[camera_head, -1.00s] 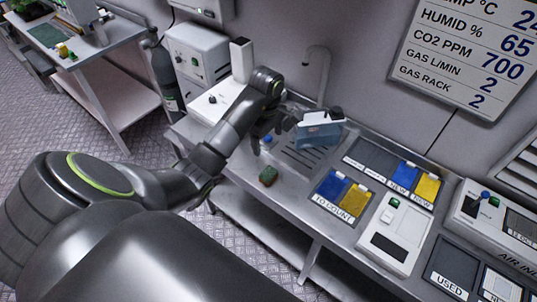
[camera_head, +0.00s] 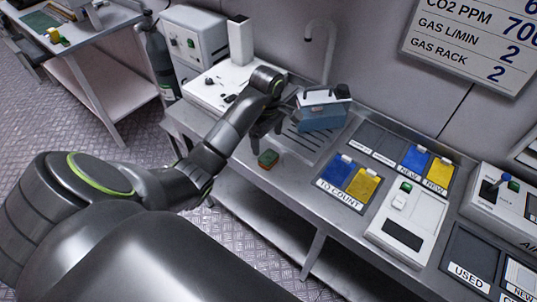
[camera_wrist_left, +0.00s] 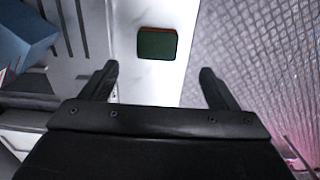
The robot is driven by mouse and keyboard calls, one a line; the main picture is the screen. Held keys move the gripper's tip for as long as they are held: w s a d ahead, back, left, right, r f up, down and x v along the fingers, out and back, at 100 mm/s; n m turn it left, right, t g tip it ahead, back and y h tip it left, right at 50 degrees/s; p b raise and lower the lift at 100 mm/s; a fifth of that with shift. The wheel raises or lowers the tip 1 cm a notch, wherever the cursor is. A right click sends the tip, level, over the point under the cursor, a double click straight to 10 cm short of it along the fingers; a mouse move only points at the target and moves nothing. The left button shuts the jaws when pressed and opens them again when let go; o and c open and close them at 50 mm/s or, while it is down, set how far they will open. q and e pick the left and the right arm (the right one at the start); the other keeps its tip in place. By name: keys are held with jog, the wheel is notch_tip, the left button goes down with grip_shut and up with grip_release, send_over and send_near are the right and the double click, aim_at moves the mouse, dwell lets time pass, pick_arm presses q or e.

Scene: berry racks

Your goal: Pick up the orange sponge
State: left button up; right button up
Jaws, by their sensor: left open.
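The sponge (camera_head: 268,159) is a small block with a dark green top and an orange-red edge. It lies on the metal bench near the front edge, left of the blue and yellow pads. In the left wrist view the sponge (camera_wrist_left: 157,43) sits ahead of the fingertips, roughly centred between them. My left gripper (camera_head: 265,132) is just above and behind the sponge in the head view, with its fingers pointing down. In the left wrist view my left gripper (camera_wrist_left: 158,69) is open, with nothing between its fingers. My right gripper is not in view.
A blue box with a pale lid (camera_head: 321,112) stands right of my left gripper, by the ribbed drain area. The tap (camera_head: 326,45) rises behind. A "TO COUNT" tray (camera_head: 339,194) lies to the right. The bench's front edge is close to the sponge.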

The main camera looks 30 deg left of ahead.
aim_at(267, 156)
pick_arm(q)
jog(key=shift+w+a+f+b, duration=0.1)
jog(key=shift+w+f+b, duration=0.05)
jog(key=shift+f+b, duration=1.5)
jog(key=shift+w+f+b, duration=0.1)
jog(key=shift+f+b, duration=1.35)
jog(key=shift+f, duration=1)
jog(key=c, duration=1.1)
